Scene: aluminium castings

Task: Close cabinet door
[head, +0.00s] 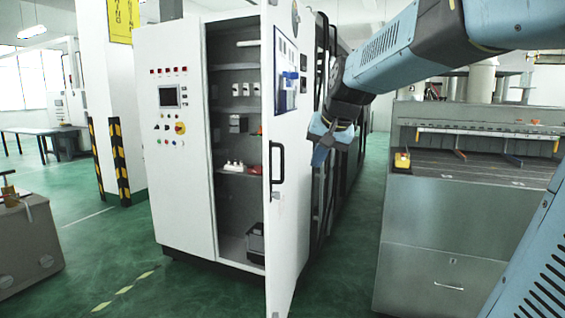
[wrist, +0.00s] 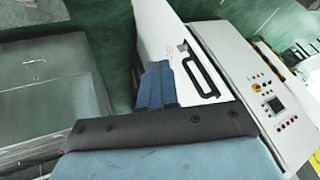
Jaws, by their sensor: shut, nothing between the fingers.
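The white cabinet (head: 178,190) stands left of centre in the head view, with a control panel on its front and shelves inside. Its door (head: 287,215) is swung wide open toward me and shows nearly edge-on, with a black handle (head: 276,163). My gripper (head: 322,152) is just right of the door in the head view, its blue fingers shut and empty. In the wrist view the blue fingers (wrist: 155,80) point at the door (wrist: 178,50), left of the black handle (wrist: 203,80). I cannot tell whether the fingertips touch the door.
A grey workbench (head: 440,220) with a yellow tool (head: 402,160) on top stands at the right. Small items, including a dark bin (head: 256,243), sit inside the cabinet. A striped pillar (head: 119,160) is at the left. The green floor in front of the cabinet is clear.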

